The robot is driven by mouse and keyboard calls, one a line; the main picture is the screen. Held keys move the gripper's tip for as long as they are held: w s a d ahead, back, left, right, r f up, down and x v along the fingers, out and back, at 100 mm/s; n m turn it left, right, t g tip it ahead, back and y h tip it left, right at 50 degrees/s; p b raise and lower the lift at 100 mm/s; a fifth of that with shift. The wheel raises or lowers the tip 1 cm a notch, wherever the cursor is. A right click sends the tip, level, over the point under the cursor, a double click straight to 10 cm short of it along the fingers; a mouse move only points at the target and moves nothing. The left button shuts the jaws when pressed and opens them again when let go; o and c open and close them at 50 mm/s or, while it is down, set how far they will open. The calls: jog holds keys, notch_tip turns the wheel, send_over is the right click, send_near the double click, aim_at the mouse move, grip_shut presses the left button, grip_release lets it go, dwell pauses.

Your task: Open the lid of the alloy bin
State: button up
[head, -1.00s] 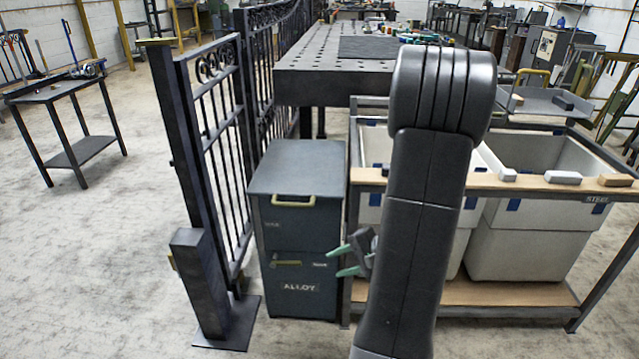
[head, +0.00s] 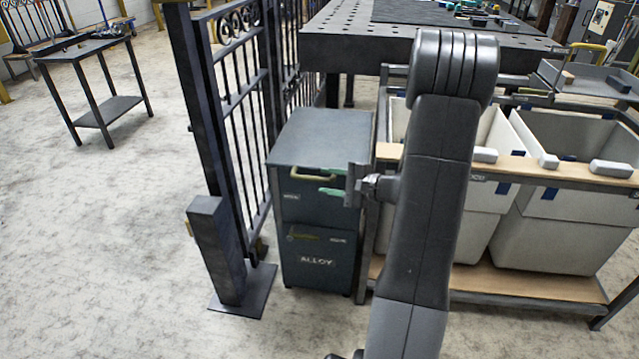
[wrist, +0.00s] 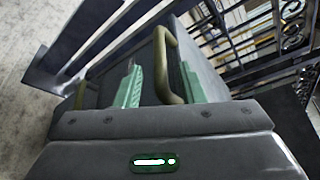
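The alloy bin (head: 318,262) is a dark grey cabinet marked ALLOY, with its flat lid (head: 322,137) down. A pale yellow bar handle (head: 312,177) is on the upper front; it also shows large in the wrist view (wrist: 168,62). My gripper (head: 331,185) has green fingertips and is at the right end of this handle. In the wrist view my gripper (wrist: 160,88) is open, with the handle between its two fingers. I cannot tell whether either finger touches it. A second, duller handle (head: 303,237) is lower on the front.
A black iron gate (head: 240,120) and its short post (head: 217,250) stand close on the bin's left. A rack with pale bins (head: 545,235) stands on the right. A perforated steel table (head: 350,48) is behind. The floor at left is clear up to a small table (head: 95,85).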

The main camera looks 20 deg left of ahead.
jog(key=shift+x, duration=1.7)
grip_shut()
